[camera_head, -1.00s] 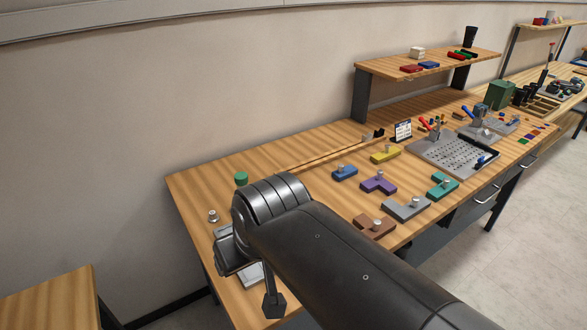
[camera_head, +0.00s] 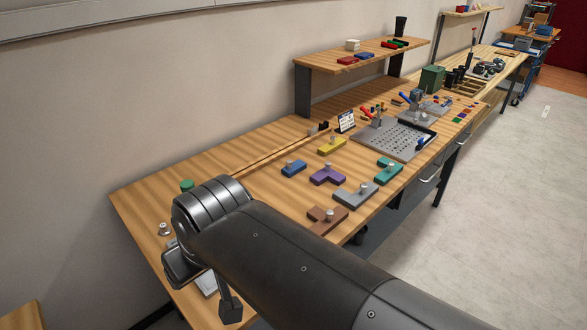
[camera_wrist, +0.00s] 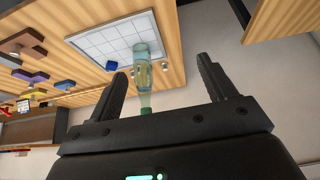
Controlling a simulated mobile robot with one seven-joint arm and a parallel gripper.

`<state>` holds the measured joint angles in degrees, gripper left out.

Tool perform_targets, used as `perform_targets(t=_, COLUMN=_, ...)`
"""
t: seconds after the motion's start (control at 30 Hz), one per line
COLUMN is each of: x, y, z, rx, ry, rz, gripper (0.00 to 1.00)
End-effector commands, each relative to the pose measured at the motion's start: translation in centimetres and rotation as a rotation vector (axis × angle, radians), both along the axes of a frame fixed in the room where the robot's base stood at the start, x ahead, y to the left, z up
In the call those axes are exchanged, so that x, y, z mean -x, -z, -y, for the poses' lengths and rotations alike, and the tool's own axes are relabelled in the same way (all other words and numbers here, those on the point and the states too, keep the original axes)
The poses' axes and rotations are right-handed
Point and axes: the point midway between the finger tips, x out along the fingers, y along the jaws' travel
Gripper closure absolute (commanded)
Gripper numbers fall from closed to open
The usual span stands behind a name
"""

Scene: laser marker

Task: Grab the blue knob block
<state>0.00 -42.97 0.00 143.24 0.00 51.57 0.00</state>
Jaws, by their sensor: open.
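The blue knob block (camera_head: 293,168) lies on the wooden table in the head view, with a silver knob on top. It sits left of the purple block (camera_head: 327,174) and below-left of the yellow block (camera_head: 331,146). My gripper (camera_wrist: 162,70) is open in the wrist view, its two dark fingers apart and holding nothing. In the head view my arm's end is at the table's left end, well left of the blue block, and mostly hides the gripper.
Grey (camera_head: 354,195), teal (camera_head: 388,171) and brown (camera_head: 327,219) knob blocks stand close by. A clear green bottle (camera_wrist: 143,68) shows between my fingers in the wrist view, near a white gridded board (camera_wrist: 95,45). A perforated plate (camera_head: 398,138) and a raised shelf (camera_head: 350,60) lie farther back.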

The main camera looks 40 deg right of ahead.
Motion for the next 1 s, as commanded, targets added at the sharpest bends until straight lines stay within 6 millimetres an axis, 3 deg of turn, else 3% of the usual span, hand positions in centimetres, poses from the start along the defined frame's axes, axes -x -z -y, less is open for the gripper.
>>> perform_targets(t=0.3, x=0.0, y=0.0, z=0.0, rx=0.0, ry=0.0, rz=0.0, gripper=0.0)
perform_targets(t=0.6, x=-0.7, y=-0.4, z=0.3, rx=0.005, ry=0.006, rz=-0.003, gripper=0.0)
perform_targets(t=0.77, x=-4.0, y=-1.8, z=1.8, rx=0.024, ry=0.033, rz=-0.019, gripper=0.0)
perform_targets(t=1.0, x=-11.5, y=-3.8, z=6.4, rx=0.056, ry=0.081, rz=-0.049, gripper=0.0)
